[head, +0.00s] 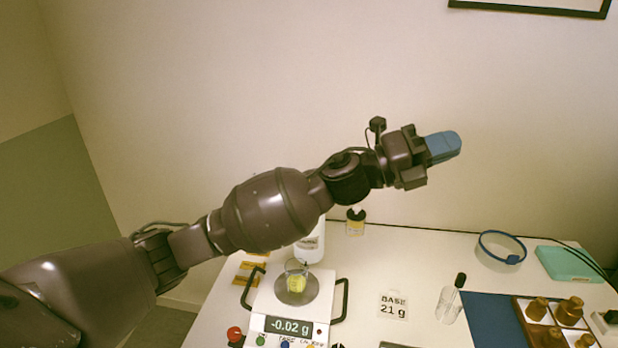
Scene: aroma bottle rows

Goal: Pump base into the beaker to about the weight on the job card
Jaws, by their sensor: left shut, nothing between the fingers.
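A glass beaker (297,268) stands on the round pan of the scale (262,307). Something yellow shows in or on it; I cannot tell which. The scale display reads -0.02 g. The job card (393,307) reads "BASE 21 g" and lies right of the scale. A white bottle (312,246) stands behind the beaker. Its top, where a pump could be, is hidden by my left arm. My left gripper (445,147) has blue fingertips, is shut and empty, and is raised in front of the wall, well above the table. My right gripper is out of view.
A small dark-capped bottle (355,222) stands at the back. A black-capped glass vial (450,299), a blue ring (502,247), a teal box (570,263) and a wooden tray (530,325) of brown bottles are at right. Black handles flank the scale. Table between card and back edge is clear.

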